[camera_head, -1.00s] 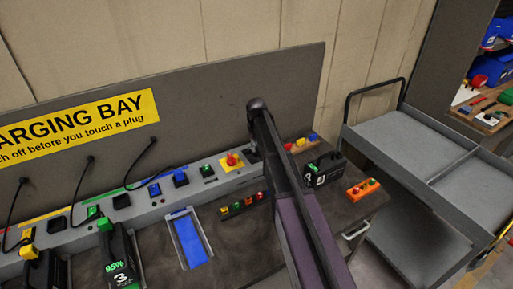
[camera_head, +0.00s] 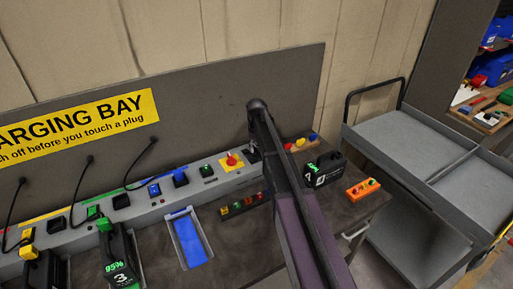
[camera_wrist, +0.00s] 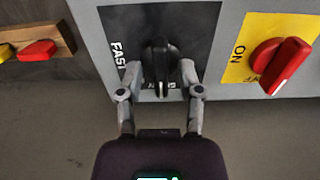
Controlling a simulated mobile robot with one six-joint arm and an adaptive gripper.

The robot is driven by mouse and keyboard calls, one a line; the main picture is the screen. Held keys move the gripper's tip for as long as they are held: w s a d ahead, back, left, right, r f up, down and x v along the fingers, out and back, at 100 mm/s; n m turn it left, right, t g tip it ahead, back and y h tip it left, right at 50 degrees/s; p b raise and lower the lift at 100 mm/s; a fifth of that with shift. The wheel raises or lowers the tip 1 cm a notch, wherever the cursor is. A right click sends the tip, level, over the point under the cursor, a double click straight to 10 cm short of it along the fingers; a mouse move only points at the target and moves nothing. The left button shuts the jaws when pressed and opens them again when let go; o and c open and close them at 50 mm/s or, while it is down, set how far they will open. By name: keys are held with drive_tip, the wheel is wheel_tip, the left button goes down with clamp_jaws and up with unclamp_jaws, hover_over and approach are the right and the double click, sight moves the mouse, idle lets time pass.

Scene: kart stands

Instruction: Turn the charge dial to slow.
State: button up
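The charge dial (camera_wrist: 160,55) is a black knob on a dark plate (camera_wrist: 200,25) in the wrist view. The word FAST reads sideways at the plate's left; a second label below the knob is mostly covered. The knob's pointer ridge runs roughly up and down in the picture, its lower end near the covered label. My gripper (camera_wrist: 160,75) has one finger on each side of the knob, with small gaps showing, so it looks open around it. In the head view my arm hides the dial and fingertips; only a bit of the dark plate (camera_head: 253,154) shows.
A red switch (camera_wrist: 281,60) on a yellow plate is close right of the dial in the wrist view. A wooden rack with red and yellow pieces (camera_wrist: 35,49) is to the left. In the head view, a black battery (camera_head: 323,169) stands right of my arm, near a grey cart (camera_head: 395,130).

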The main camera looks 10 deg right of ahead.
sight(256, 147)
drive_tip(key=shift+m, duration=0.4)
drive_tip(key=m, duration=0.3)
drive_tip(key=shift+m, duration=0.3)
drive_tip(key=m, duration=0.4)
drive_tip(key=shift+m, duration=0.3)
drive_tip(key=shift+r+p, duration=0.4)
wheel_tip(256, 147, up, 13)
drive_tip(key=p, duration=1.3)
drive_tip(key=s+f+n+b, duration=0.1)
drive_tip(key=s+f+b, duration=0.3)
drive_tip(key=s, duration=0.6)
drive_tip(key=s+f+n+b, duration=0.2)
drive_tip(key=s+f+b, duration=0.3)
drive_tip(key=s, duration=0.5)
drive_tip(key=s+f+n+b, duration=0.2)
drive_tip(key=s+f+b, duration=0.2)
drive_tip(key=s, duration=0.6)
drive_tip(key=shift+d+f+b, duration=0.15)
drive_tip(key=shift+f+b, duration=0.25)
